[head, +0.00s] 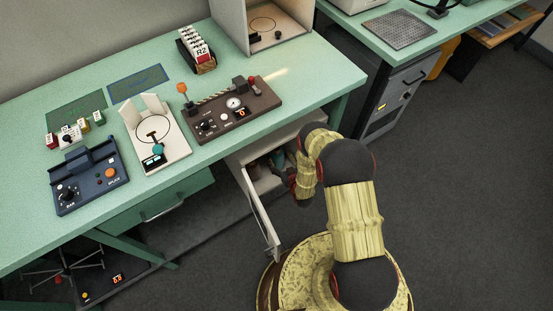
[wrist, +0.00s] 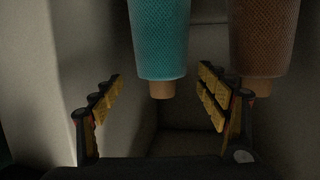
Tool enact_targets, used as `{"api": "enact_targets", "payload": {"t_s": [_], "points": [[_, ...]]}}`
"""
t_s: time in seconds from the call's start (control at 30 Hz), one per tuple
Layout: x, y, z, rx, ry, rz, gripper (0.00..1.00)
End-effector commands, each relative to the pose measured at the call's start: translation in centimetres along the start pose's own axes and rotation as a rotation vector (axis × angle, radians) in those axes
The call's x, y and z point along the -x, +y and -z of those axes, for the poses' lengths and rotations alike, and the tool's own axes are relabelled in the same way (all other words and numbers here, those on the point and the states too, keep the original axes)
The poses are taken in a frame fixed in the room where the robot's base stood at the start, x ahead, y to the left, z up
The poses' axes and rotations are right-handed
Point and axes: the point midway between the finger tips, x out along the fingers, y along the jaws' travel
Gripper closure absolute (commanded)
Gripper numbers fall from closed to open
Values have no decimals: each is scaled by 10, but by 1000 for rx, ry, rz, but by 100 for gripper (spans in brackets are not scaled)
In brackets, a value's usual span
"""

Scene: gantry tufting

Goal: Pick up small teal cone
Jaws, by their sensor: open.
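The teal cone (wrist: 160,45) is a yarn cone with a textured teal surface and a tan tip at its lower end in the wrist view. It shows at the upper middle, between and beyond the fingers of my gripper (wrist: 162,110). My gripper is open, with one finger on each side and nothing between the pads that I can see touching. My gripper's fingers are mostly hidden there by my arm and the cabinet.
A brown cone (wrist: 262,45) stands right of the teal one, close to my right finger. Pale cabinet walls (wrist: 90,50) enclose the space. The cabinet door (head: 260,212) hangs open on the left. The green bench top (head: 235,150) lies above.

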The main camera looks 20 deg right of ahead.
Motion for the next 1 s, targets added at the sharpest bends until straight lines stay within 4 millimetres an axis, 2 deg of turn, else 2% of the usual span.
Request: {"api": "enact_targets", "payload": {"t_s": [0.43, 0.67, 1.0], "points": [[-50, -3, -7, 1, -1, 0, 25], [-50, -3, -5, 0, -2, -1, 26], [-50, -3, -5, 0, -2, -1, 45]]}}
